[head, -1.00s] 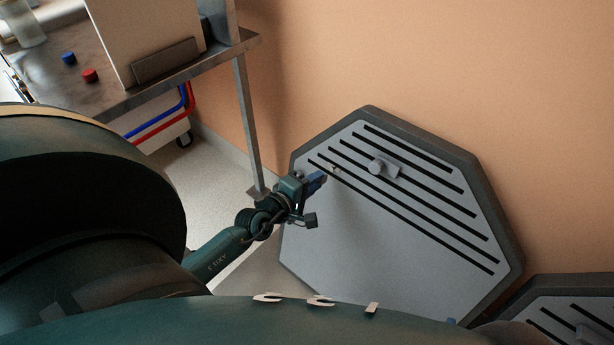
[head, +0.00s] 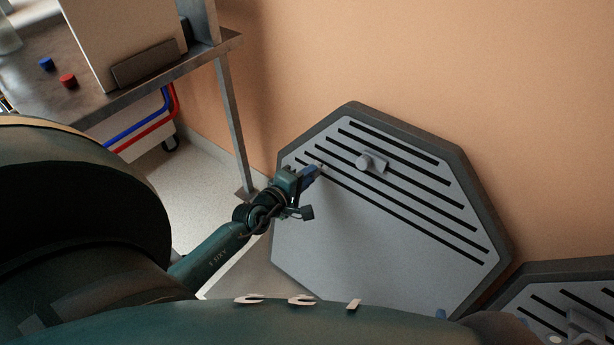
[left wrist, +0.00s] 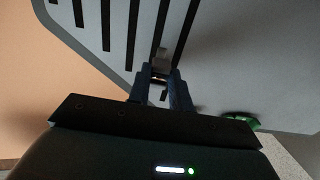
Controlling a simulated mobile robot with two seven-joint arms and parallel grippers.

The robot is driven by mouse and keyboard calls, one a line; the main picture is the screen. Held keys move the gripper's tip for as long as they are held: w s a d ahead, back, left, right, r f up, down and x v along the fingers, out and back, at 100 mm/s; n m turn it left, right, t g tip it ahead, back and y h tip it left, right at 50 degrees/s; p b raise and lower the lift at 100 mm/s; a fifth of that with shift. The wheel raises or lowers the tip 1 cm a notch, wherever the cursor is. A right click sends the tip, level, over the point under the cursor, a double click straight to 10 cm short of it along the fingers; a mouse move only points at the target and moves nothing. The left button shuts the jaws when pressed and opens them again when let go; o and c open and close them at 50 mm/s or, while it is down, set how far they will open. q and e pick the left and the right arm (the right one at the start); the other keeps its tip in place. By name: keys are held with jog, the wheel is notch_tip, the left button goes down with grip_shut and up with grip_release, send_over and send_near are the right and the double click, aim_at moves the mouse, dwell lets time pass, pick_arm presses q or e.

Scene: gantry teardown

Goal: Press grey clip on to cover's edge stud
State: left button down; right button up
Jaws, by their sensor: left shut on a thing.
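The cover appears to be the grey octagonal panel (head: 370,235) with a dark rim and black slots, leaning against the wall. My left gripper (head: 316,171) is at its upper left, by the slot ends. In the left wrist view, its blue fingers (left wrist: 160,84) are shut on a small grey piece (left wrist: 161,62), seemingly the clip, in front of the slotted face. Whether the piece touches the panel I cannot tell. A grey knob on a plate (head: 364,161) sits on the slotted face, right of the gripper. I cannot make out an edge stud for certain. My right gripper is not in view.
A second slotted panel (head: 560,305) stands at the lower right. A metal table (head: 140,92) at the upper left carries a blue cap (head: 46,64) and a red cap (head: 68,81); its leg (head: 232,130) stands behind my left wrist. The panel's lower face is clear.

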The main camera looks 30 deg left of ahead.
pick_arm(q)
jog(key=shift+w+f, duration=0.15)
jog(key=shift+w, duration=0.55)
jog(key=shift+w+d+f, duration=0.1)
jog(key=shift+w, duration=0.3)
jog(key=c, duration=1.2)
grip_release()
